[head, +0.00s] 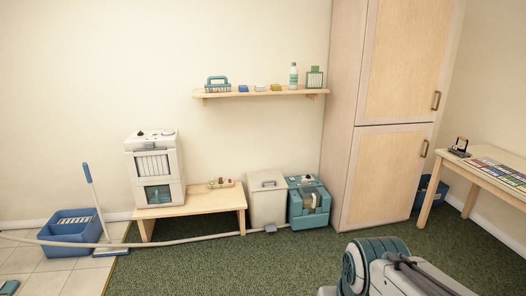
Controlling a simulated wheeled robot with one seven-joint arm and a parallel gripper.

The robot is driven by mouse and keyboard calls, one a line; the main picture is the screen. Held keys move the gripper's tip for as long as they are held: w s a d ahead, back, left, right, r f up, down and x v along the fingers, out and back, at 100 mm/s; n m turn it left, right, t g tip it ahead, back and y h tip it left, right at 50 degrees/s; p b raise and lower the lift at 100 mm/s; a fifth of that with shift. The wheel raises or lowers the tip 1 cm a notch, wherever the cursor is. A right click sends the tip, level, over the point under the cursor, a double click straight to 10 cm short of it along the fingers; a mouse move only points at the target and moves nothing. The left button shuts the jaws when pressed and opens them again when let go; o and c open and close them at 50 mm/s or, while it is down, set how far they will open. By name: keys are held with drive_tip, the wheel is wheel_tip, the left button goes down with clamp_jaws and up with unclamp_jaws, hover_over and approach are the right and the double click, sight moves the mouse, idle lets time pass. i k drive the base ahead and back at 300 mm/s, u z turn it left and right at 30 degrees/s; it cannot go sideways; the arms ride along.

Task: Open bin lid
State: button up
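A small off-white bin (267,204) stands on the green carpet against the wall, between a low wooden bench and a teal-and-white machine. Its pale lid (281,182) looks shut, with a small grey handle (268,183) on it. A grey pedal-like piece (270,228) shows at the bin's front foot. The bin's inside is hidden. I cannot make out my gripper anywhere in this view.
The teal-and-white machine (308,203) stands close on the bin's right; the wooden bench (190,205) is on its left. A shelf (258,93) hangs above. A pale hose (190,242) crosses the floor in front. Open carpet (230,268) lies nearer.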

sight(266, 177)
drive_tip(key=z, duration=0.1)
drive_tip(key=i, duration=3.1)
drive_tip(key=u, duration=0.25)
drive_tip(key=i, duration=1.25)
drive_tip(key=u, duration=0.2)
